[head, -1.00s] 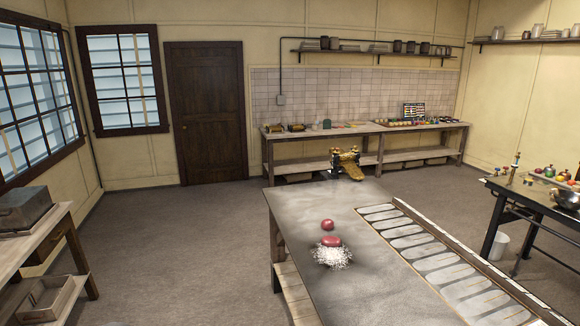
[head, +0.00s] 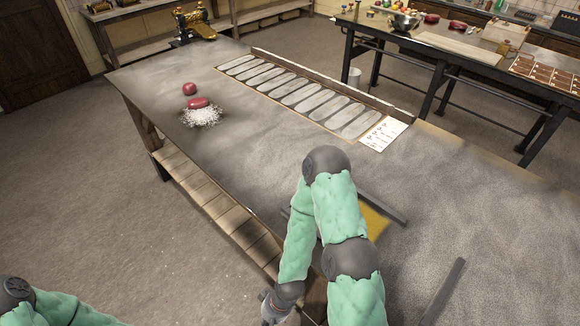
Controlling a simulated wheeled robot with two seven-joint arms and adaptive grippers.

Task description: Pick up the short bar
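Two dark grey bars lie on the grey dusted table (head: 420,165) in the head view. One bar (head: 384,209) lies just right of my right arm, beside a yellow patch. The other bar (head: 444,291) lies nearer, at the lower right, and runs to the bottom edge. I cannot tell which is the short bar. My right arm comes in from the bottom middle and hides part of the table. A grey piece at its lower end, low in the frame, may be my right gripper (head: 272,308); its fingers are unclear. My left arm shows at the lower left; its gripper is out of view.
A red ball (head: 189,89) and a red oblong piece (head: 198,103) sit by white powder (head: 203,117) at the table's far left. A panel of oval slots (head: 300,92) lies along the back. A brass machine (head: 193,24) stands at the far end.

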